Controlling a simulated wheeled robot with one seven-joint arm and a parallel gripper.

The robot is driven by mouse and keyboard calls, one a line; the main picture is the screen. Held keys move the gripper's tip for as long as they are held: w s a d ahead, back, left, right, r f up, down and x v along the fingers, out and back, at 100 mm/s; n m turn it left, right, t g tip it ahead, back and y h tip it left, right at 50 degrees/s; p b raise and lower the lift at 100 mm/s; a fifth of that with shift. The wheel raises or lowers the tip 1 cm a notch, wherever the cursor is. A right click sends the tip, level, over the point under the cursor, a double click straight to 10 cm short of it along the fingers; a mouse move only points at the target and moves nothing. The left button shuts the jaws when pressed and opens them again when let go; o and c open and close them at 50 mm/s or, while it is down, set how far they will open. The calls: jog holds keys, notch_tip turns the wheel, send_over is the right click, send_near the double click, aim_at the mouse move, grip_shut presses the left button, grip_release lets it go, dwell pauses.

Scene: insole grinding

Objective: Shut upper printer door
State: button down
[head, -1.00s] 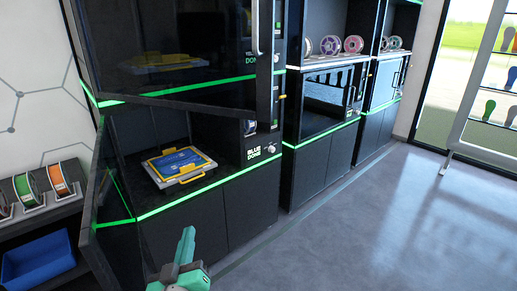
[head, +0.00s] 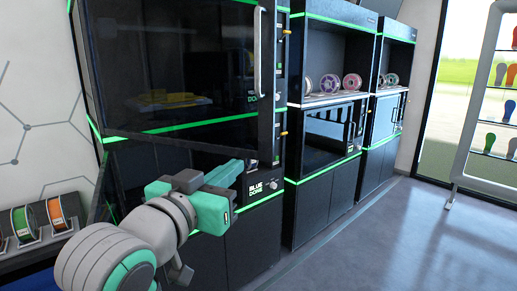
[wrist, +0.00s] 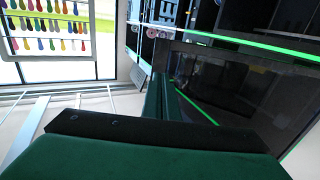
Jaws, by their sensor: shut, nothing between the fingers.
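The upper printer door (head: 170,60) is a large dark glass panel with a pale vertical handle (head: 257,50) near its right edge, in the head view. It stands ajar, its right edge out from the cabinet front. A dark glass panel, seemingly this door, shows at the right of the wrist view (wrist: 235,90). My gripper (head: 232,173), green and grey, is shut and empty, just below the door's lower edge in the head view. Whether it touches the door I cannot tell.
The lower compartment's open door (head: 103,195) stands at the left, partly behind my arm. More printer cabinets (head: 330,130) with spools line the wall. A spool rack (head: 38,215) stands at left. The floor (head: 400,240) at right is clear.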

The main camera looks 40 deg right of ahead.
send_near(266, 142)
jog(key=x, duration=0.4)
jog(key=shift+w+d, duration=0.2)
jog(key=shift+d, duration=0.2)
jog(key=shift+x, duration=0.8)
jog(key=shift+w, duration=0.15)
